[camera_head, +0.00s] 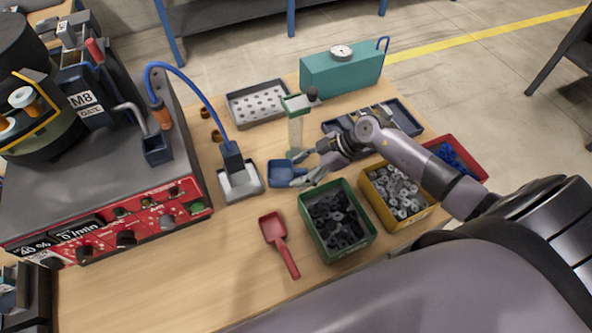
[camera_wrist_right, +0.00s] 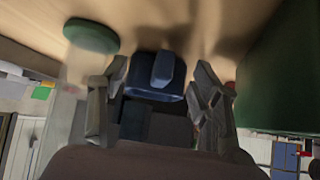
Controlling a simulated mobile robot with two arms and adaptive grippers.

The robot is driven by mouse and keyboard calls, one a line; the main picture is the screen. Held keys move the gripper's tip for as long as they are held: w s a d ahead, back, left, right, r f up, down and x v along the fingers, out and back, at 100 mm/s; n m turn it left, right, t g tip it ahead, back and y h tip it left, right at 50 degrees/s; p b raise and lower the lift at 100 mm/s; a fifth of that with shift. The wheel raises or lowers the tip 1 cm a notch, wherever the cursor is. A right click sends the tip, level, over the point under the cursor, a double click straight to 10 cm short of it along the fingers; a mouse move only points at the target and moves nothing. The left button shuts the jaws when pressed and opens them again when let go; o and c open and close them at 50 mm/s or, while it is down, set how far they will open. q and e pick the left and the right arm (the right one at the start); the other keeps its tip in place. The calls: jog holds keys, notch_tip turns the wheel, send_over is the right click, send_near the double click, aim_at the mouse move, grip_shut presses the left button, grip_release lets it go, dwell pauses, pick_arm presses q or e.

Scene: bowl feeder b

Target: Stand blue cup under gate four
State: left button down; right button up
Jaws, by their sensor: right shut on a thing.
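The blue cup (camera_head: 282,173), a small open box, is on or just above the wooden table, right of a white-grey tray. My right gripper (camera_head: 302,170) reaches it from the right and is shut on it. In the right wrist view the blue cup (camera_wrist_right: 150,88) shows between the two fingers (camera_wrist_right: 160,100); its exact contact with them is hard to see. The feeder at left carries a plate reading M8 GATE (camera_head: 84,103). A dark blue box (camera_head: 157,150) sits beneath an outlet there. I cannot read a number four on any gate. My left gripper is not in view.
The tray (camera_head: 254,187) holds a dark block with a blue cable, between cup and feeder. A clear green-topped column (camera_head: 296,130) stands behind the cup. Green (camera_head: 362,247) and yellow (camera_head: 420,219) bins and a red scoop (camera_head: 273,227) are in front. Bare table lies front left.

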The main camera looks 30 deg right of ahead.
notch_tip(320, 180, up, 12)
jog(key=s+a, duration=0.1)
jog(key=s, duration=1.9)
jog(key=shift+f+b, duration=0.3)
jog(key=shift+b, duration=0.15)
jog(key=shift+a, duration=0.1)
